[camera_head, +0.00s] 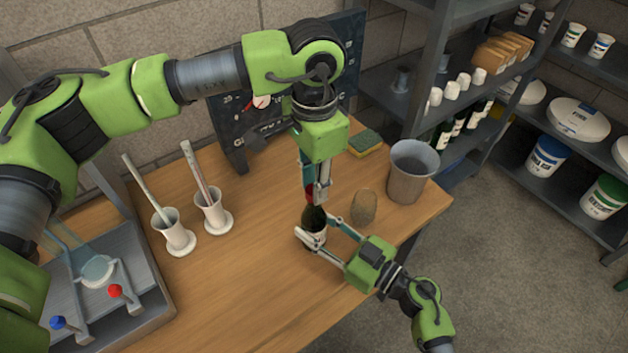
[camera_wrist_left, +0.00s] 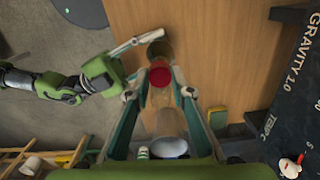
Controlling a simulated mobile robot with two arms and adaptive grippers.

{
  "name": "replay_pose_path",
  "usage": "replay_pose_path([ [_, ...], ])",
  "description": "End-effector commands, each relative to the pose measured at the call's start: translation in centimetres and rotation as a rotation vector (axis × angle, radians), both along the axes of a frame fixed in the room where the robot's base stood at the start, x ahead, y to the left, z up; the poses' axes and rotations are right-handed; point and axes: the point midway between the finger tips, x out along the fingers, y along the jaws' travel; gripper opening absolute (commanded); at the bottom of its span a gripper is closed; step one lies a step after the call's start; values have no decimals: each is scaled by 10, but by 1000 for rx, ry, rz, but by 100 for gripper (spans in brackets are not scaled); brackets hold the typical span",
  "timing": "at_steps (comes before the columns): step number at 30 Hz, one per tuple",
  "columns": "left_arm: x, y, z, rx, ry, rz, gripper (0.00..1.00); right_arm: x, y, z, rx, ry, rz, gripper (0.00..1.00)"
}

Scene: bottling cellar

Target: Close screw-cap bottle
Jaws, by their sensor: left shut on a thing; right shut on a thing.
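The dark bottle (camera_head: 316,218) with a pale label stands upright on the wooden table (camera_head: 258,270). My right gripper (camera_head: 313,236) reaches in from the lower right and is shut around its body. My left gripper (camera_head: 313,190) points down from above the bottle, shut on the red screw cap (camera_head: 309,192) at the bottle's top. In the left wrist view the red cap (camera_wrist_left: 160,77) lies between the left fingertips, with the bottle (camera_wrist_left: 160,49) partly hidden behind it. I cannot tell whether the cap touches the bottle's mouth or how far it is threaded.
A brown cylinder (camera_head: 363,207) and a grey bucket (camera_head: 413,170) stand right of the bottle. A sponge (camera_head: 365,143) lies behind, near a dark board (camera_head: 236,125). Two white holders (camera_head: 174,237) (camera_head: 213,215) with tubes stand left. The front of the table is clear.

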Motion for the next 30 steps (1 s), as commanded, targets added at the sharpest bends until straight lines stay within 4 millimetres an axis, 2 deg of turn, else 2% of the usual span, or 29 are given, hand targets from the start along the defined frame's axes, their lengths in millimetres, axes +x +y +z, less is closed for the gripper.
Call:
replay_pose_path([
  [3, 0, 0, 0, 0, -1, -117, 15, 0, -1, -1, -1, 1, -2, 0],
  [6, 0, 0, 0, 0, -1, -159, 15, 0, -1, -1, -1, 1, -2, 0],
  [14, 0, 0, 0, 1, 0, -163, 15, 0, -1, -1, -1, 1, -2, 0],
  [16, 0, 0, 0, 1, 0, -163, 34, 0, -1, -1, -1, 1, -2, 0],
  [17, 0, 0, 0, 1, 0, -163, 38, 0, -1, -1, -1, 1, -2, 0],
  [26, 0, 0, 0, 0, -1, -162, 38, 0, -1, -1, -1, 1, -2, 0],
  [30, 0, 0, 7, 1, -2, -161, 38, 0, -1, -1, -1, 1, -1, 0],
])
